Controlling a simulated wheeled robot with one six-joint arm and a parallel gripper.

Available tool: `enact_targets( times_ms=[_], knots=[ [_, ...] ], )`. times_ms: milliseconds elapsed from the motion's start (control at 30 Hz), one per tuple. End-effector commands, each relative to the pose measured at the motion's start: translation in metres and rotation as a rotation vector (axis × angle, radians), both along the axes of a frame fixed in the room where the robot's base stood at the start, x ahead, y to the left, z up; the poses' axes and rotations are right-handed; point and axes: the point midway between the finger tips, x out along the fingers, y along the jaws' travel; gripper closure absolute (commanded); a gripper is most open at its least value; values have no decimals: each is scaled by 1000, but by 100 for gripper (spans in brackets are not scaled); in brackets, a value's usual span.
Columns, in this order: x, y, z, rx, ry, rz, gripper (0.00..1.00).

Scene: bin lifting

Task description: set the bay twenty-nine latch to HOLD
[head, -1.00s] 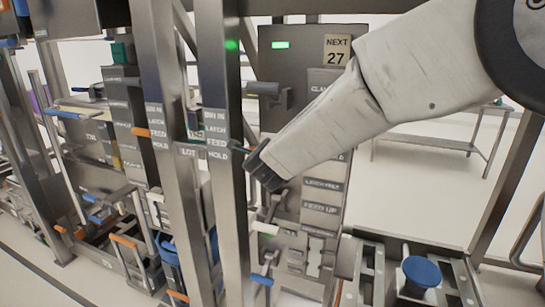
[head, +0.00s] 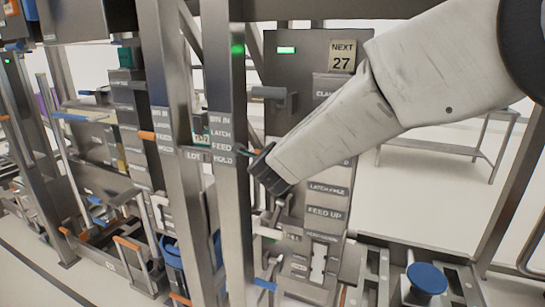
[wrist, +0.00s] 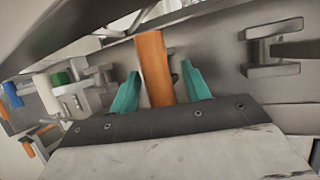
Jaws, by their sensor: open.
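In the head view, my gripper (head: 246,154) is at the right side of a steel post (head: 236,265) labelled BIN IN, LATCH, FEED and HOLD. It is about level with the FEED and HOLD labels (head: 222,152). In the wrist view, an orange lever handle (wrist: 153,68) stands between the teal fingers of my gripper (wrist: 160,90), with a gap on each side. The fingers are open and not closed on it. The lever's pivot is hidden, and I cannot tell its exact setting. I can read no bay number twenty-nine.
A grey panel (head: 300,75) behind carries a green light and a NEXT 27 sign (head: 342,57). A neighbouring post (head: 178,235) on the left has another orange lever (head: 147,135). A blue round knob (head: 425,278) stands low at right. A bench (head: 450,150) is behind.

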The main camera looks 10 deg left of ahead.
Motion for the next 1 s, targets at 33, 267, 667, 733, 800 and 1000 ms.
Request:
enact_targets(
  times_ms=[33,267,667,733,800,1000],
  knots=[
    [-8,-1,3,1,-1,2,53],
    [-45,-8,15,2,-1,2,53],
    [-65,-12,21,0,-1,1,53],
    [-65,-12,21,0,-1,1,53],
    [-65,-12,21,0,-1,1,53],
    [-65,-12,21,0,0,1,53]
  ],
)
